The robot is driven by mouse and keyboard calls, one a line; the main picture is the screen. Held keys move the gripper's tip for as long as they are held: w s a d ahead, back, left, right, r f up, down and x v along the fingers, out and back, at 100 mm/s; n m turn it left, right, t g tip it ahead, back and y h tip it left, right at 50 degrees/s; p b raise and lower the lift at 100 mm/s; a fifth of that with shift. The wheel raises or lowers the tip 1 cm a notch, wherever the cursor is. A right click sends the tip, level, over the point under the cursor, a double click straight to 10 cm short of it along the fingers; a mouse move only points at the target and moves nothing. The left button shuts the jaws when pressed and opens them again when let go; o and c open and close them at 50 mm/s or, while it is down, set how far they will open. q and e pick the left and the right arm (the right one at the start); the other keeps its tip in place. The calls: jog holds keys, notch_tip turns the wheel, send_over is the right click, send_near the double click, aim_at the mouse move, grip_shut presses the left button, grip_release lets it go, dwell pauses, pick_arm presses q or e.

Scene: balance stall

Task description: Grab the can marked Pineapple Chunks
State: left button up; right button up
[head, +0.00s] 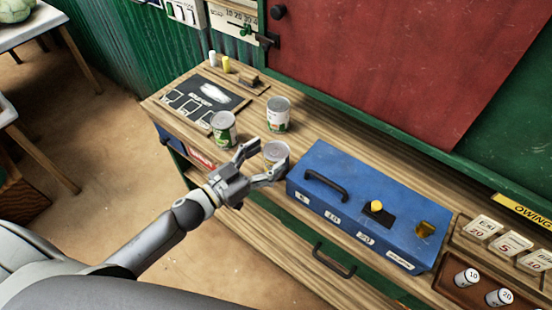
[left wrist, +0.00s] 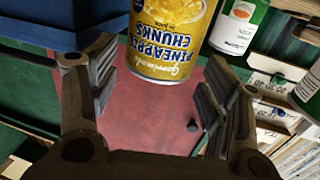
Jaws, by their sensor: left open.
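The yellow can marked Pineapple Chunks (left wrist: 170,38) shows upside down in the left wrist view, ahead of and between the fingers of my left gripper (left wrist: 160,85). Its far end is cut off by the picture's top edge. In the head view my left gripper (head: 266,160) is open at the counter's front edge, with a can (head: 276,151) at its fingertips, partly hidden by them. I cannot tell from these views whether the fingers touch it. My right gripper is in neither view.
Two other cans stand behind, one at the left (head: 223,129) and one farther back (head: 277,114). A blue box with a black handle (head: 345,172) stands close to the right of the gripper. A dark board (head: 205,98) lies at the counter's left end.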

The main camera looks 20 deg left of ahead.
aim_at(276, 151)
pick_arm(q)
jog(key=x, duration=0.3)
jog(key=shift+w+d+f+p, duration=0.1)
jog(key=shift+w+d+p, duration=0.1)
jog(key=shift+p, duration=0.1)
jog(key=c, duration=1.1)
